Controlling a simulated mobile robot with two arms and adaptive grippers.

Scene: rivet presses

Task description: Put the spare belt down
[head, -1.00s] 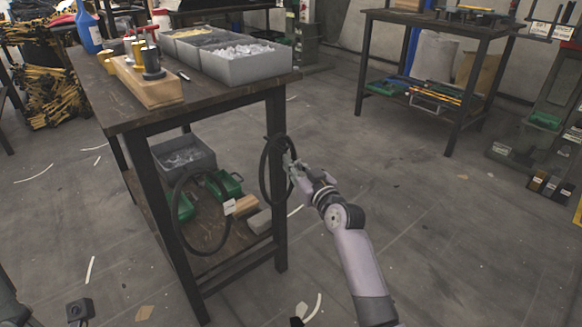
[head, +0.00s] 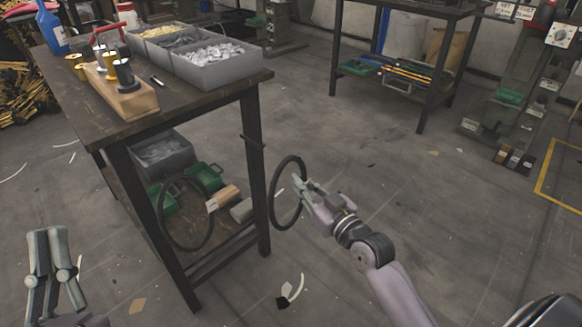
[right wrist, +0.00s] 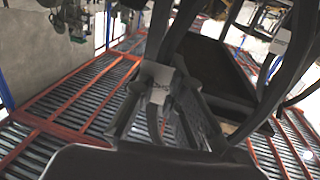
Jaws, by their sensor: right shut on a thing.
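My right gripper (head: 304,190) is shut on a black belt loop (head: 273,195). It holds the loop upright in the air, to the right of the workbench's front right leg. In the right wrist view the fingers (right wrist: 165,110) close around black belt strands with a pale tag (right wrist: 160,75). A second black belt loop (head: 160,215) with a white tag (head: 212,206) hangs at the bench's near side, in front of the lower shelf.
The dark workbench (head: 190,108) carries grey bins (head: 215,75) and a wooden block (head: 122,97) with cylinders. A short peg (head: 251,141) sticks out of its right leg. Green bins (head: 205,178) are on its lower shelf. The floor (head: 370,180) to the right is open.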

